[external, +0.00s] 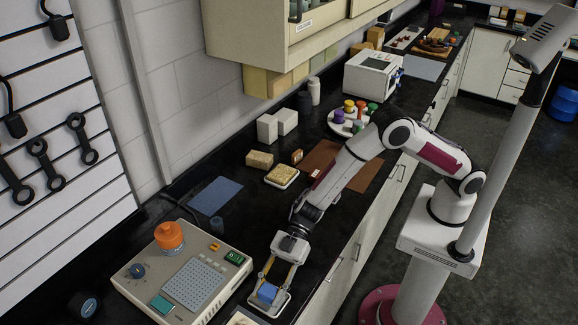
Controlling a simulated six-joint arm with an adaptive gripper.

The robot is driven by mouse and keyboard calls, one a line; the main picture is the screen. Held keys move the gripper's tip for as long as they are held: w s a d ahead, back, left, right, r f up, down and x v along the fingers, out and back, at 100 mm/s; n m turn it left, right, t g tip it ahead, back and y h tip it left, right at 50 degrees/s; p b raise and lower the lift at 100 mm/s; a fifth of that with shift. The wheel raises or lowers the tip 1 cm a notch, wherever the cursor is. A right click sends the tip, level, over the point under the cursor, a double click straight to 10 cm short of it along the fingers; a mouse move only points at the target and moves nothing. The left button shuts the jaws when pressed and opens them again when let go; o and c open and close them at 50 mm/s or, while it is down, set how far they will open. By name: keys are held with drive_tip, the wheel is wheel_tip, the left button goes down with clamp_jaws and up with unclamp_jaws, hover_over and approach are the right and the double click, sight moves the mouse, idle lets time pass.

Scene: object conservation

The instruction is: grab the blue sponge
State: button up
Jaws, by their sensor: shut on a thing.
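The blue sponge (267,293) is a small blue block near the front edge of the black counter, at the bottom middle of the external view. My gripper (268,296) reaches down to it with its two fingers on either side, and it is shut on the sponge. The fingers hide part of the sponge's sides. I cannot tell whether the sponge touches the surface below it.
A beige device (185,275) with an orange-topped jar (169,236) stands close on the left. A blue mat (214,195) lies behind. A dish with a yellowish block (282,176), white boxes (277,125) and a brown mat (368,176) lie farther back.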

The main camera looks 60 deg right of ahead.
sight(268, 290)
wheel_tip(268, 290, up, 9)
drive_tip(key=shift+r, duration=0.1)
idle(0.5)
